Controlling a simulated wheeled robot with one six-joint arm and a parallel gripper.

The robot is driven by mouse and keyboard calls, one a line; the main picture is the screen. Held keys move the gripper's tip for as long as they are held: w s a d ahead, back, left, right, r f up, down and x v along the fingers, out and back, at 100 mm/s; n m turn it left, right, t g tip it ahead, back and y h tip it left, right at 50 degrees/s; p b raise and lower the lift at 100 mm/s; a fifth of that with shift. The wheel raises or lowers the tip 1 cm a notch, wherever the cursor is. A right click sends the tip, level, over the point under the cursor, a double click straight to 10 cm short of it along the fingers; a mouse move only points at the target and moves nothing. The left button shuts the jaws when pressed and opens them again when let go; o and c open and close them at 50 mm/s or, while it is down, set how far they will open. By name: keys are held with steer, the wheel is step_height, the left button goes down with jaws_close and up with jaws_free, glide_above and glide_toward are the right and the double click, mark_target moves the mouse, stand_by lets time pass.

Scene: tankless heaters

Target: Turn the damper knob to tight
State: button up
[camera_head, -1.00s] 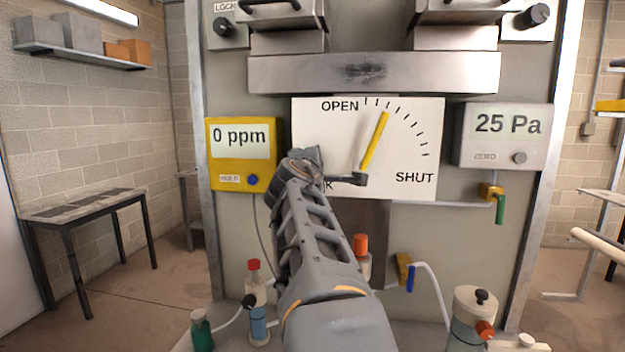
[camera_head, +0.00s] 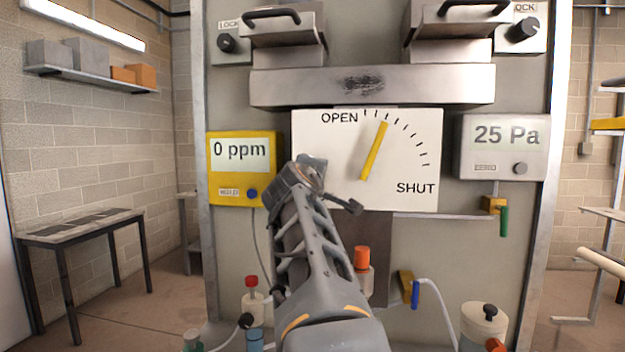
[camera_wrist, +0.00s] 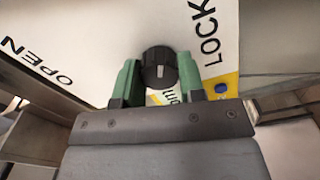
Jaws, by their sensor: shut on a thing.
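The damper panel (camera_head: 413,150) is a white plate marked OPEN and SHUT, with a yellow pointer (camera_head: 374,150) tilted a little right of upright, nearer OPEN. In the wrist view, a round black knob (camera_wrist: 159,64) with a pale pointer mark sits beside the word LOCK. My gripper (camera_wrist: 160,84) has its two green fingers on either side of this knob, shut on it. In the head view my arm hides the knob and the fingertips.
A yellow meter (camera_head: 240,168) reading 0 ppm is left of the panel. A grey gauge (camera_head: 503,147) reading 25 Pa is right. A metal bar (camera_head: 425,86) runs above. Bottles and valves stand below, including an orange-capped one (camera_head: 362,258).

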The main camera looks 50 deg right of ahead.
steer(key=o, duration=0.9)
steer(key=shift+b+v, duration=2.65)
steer(key=shift+v, duration=4.2)
